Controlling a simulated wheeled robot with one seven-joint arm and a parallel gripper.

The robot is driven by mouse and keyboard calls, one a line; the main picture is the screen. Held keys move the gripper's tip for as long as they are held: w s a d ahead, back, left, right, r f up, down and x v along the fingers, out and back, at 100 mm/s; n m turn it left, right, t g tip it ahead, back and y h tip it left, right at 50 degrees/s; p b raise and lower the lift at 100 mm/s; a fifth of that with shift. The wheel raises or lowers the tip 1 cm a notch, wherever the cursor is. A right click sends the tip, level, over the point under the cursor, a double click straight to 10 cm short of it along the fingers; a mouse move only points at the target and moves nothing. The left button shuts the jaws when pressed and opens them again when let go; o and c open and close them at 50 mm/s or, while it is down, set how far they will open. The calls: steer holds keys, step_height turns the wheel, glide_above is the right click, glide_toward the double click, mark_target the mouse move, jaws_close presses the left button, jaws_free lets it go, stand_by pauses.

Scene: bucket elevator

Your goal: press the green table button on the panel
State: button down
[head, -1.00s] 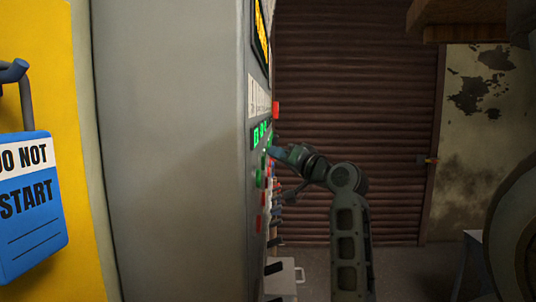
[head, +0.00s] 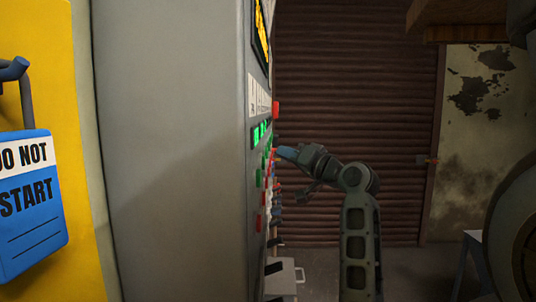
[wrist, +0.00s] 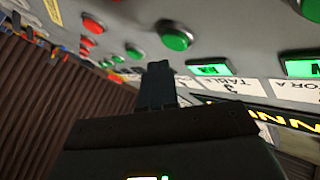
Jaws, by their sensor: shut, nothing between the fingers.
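The panel (head: 254,190) is seen nearly edge-on in the head view. My gripper (head: 284,153) is shut and empty, its tip pointing left at the panel just off its face. In the wrist view the closed fingers (wrist: 160,72) point up the picture. A round green button (wrist: 176,38) sits just beyond and slightly right of the fingertips, with a visible gap. A lit green display (wrist: 208,70) and a white label reading "TABLE" (wrist: 208,86) are beside that button. A second, larger green button (wrist: 312,10) is cut off at the upper right corner.
Red buttons (wrist: 93,24) and more small green ones line the panel to the left in the wrist view. A red button (head: 275,109) juts out higher up in the head view. A blue "DO NOT START" padlock tag (head: 30,205) hangs at left. Free room lies right of the panel.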

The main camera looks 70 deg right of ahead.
steer(key=shift+s+d, duration=0.2)
steer(key=shift+s, duration=0.5)
steer(key=shift+s+d, duration=0.25)
steer(key=shift+s, duration=0.5)
steer(key=shift+s+d, duration=0.2)
steer(key=shift+s, duration=0.5)
